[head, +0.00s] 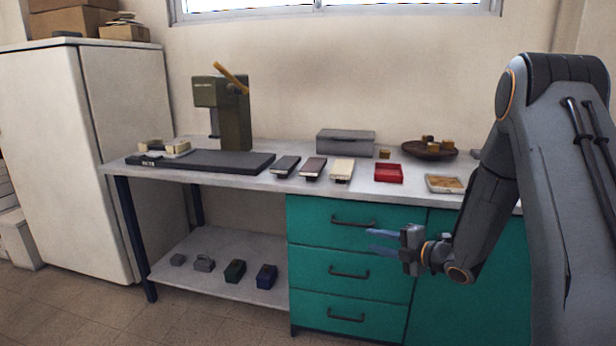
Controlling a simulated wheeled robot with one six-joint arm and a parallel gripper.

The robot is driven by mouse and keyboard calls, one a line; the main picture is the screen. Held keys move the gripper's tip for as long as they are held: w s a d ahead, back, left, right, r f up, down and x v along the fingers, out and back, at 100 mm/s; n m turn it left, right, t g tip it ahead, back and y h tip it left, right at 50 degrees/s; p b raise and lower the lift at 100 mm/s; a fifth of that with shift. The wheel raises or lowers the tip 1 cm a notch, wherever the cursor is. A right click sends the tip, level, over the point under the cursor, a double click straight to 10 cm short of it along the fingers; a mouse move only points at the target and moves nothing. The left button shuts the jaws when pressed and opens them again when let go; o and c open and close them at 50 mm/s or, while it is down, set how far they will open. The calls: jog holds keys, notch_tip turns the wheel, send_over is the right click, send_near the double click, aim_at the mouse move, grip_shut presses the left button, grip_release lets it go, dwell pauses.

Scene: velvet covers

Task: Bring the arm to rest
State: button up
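My arm reaches in from the right side of the head view. It bends down at the elbow, and my gripper (372,240) points left in front of the teal drawers (330,250), below the level of the worktop. Its two blue fingers are apart with nothing between them. The gripper appears clear of the drawer fronts, though the exact gap cannot be told.
The worktop (225,177) holds a dark mat (215,162), several small flat cases, a red tray (388,173), a grey box (345,143), a brown bowl (415,152) and an olive press (235,120). Small blocks sit on the lower shelf (215,245). A white cabinet (65,150) stands left.

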jog(key=s+a+r+m+g+h, duration=0.1)
jog(key=s+r+m+g+h, duration=0.1)
jog(key=s+r+m+h, duration=0.8)
jog(key=s+a+m+g, duration=0.3)
jog(key=s+m, duration=0.1)
jog(key=s, duration=0.6)
jog(key=s+a+m+g, duration=0.25)
jog(key=s+m, duration=0.25)
jog(key=s, duration=0.5)
jog(key=s+a+m+g, duration=0.2)
jog(key=s+m+g, duration=0.2)
jog(key=s, duration=0.6)
jog(key=s+d+r+m+p, duration=0.1)
jog(key=d+r+p, duration=0.6)
jog(key=p, duration=0.7)
jog(key=shift+s+d+r+m, duration=0.15)
jog(key=shift+d+r+m, duration=0.2)
jog(key=shift+m, duration=0.55)
